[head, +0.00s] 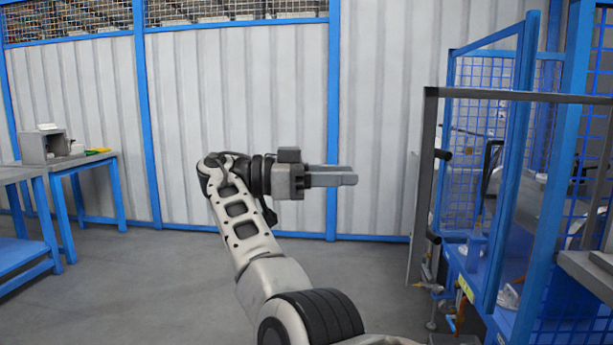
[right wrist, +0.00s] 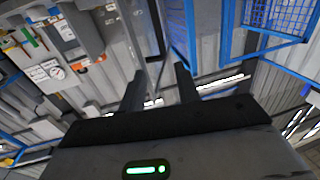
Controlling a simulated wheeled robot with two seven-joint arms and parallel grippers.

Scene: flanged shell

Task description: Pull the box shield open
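A clear panel in a dark grey frame (head: 433,150) stands upright at the right, in front of a blue-framed cell; it looks like the box shield, but I cannot tell for certain. Black handles show near its left edge, one of them a small handle (head: 443,154). My right gripper (head: 350,175) is in mid-air left of this frame, apart from it, with its fingers pointing right. In the right wrist view its two fingers (right wrist: 160,88) are apart with nothing between them. My left gripper is not in view.
A blue mesh fence (head: 475,150) and blue posts stand at the right, around equipment. Blue-legged tables (head: 95,165) stand at the far left, one with a grey box (head: 42,146). A corrugated wall (head: 390,60) closes the back. The floor (head: 160,275) at left centre is clear.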

